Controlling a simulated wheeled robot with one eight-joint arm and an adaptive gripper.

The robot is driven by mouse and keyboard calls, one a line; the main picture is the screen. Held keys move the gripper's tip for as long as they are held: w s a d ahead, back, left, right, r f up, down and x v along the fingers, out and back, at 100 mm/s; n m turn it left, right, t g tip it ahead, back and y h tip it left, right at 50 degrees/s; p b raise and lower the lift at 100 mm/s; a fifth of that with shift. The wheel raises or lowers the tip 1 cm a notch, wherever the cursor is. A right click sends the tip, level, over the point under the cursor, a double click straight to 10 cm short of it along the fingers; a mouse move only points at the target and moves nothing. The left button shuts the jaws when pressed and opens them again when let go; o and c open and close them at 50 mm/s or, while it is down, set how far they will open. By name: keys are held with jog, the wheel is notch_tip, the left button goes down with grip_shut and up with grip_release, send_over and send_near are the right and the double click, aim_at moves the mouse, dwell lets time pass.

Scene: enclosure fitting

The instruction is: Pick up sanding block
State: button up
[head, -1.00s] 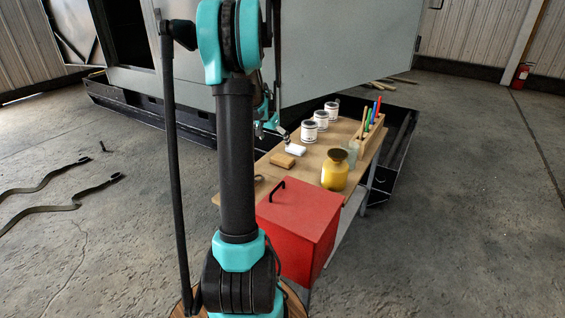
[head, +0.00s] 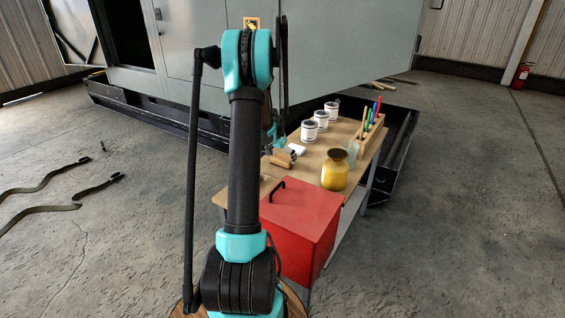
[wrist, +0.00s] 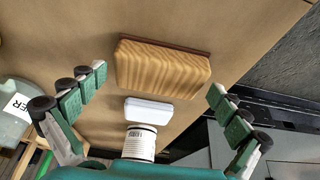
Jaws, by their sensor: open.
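The sanding block is a wood-coloured block with a thin dark brown layer along one side. In the wrist view the sanding block (wrist: 163,70) lies on the table between and beyond my open fingertips. In the head view the sanding block (head: 281,159) is on the table's left part, partly hidden by my gripper. My gripper (wrist: 157,85) is open and empty, with one finger on each side of the block and apart from it. In the head view my gripper (head: 289,154) is just above the block.
A white block (wrist: 148,111) lies close to the sanding block. Several white cans (head: 309,132), a yellow jar (head: 335,170) and a wooden holder with pens (head: 373,130) stand on the table (head: 311,160). A red box (head: 300,225) is at the front, with a grey cabinet behind.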

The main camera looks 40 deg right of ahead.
aim_at(282, 158)
jog(key=shift+f, duration=0.15)
jog(key=c, duration=1)
notch_tip(282, 158, up, 20)
dwell(0.3)
